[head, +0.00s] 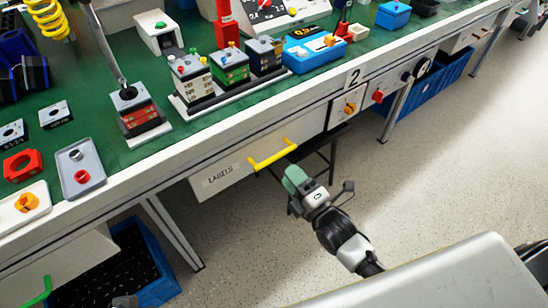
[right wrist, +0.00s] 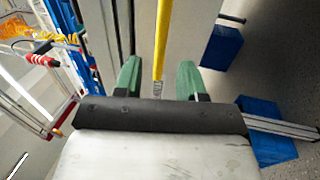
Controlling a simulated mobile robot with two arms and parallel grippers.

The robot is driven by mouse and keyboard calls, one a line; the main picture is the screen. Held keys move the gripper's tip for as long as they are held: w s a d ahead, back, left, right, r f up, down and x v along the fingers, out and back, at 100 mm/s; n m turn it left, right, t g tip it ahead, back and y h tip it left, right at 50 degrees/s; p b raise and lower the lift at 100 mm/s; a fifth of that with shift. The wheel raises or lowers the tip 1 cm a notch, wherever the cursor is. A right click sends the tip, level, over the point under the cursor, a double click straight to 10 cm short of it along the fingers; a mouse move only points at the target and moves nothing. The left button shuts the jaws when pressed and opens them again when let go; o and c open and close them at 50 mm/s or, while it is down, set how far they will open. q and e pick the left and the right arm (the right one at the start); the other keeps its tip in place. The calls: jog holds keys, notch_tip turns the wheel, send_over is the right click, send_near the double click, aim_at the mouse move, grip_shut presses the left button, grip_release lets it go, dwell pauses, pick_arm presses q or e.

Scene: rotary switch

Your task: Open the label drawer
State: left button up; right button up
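The label drawer (head: 238,168) has a white front marked "LABELS" and sits under the bench edge; it looks closed. Its yellow bar handle (head: 273,154) is at the right part of the front. My right gripper (head: 293,178), with green fingers, is just below and to the right of the handle. In the right wrist view, the two fingers (right wrist: 159,66) are spread, with the yellow handle (right wrist: 161,45) running into the gap between them; neither finger visibly touches it. My left gripper is not in view.
The green-topped bench (head: 225,112) carries switches, small boxes and trays. A control panel with an orange knob (head: 350,108) and a red knob (head: 378,97) is right of the drawer. Blue bins (head: 430,92) stand below the bench. The floor (head: 440,170) in front is clear.

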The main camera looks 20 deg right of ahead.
aim_at(276, 156)
jog(key=x, duration=0.6)
jog(key=shift+w+a+b, duration=0.15)
jog(key=shift+w+b, duration=0.25)
grip_shut()
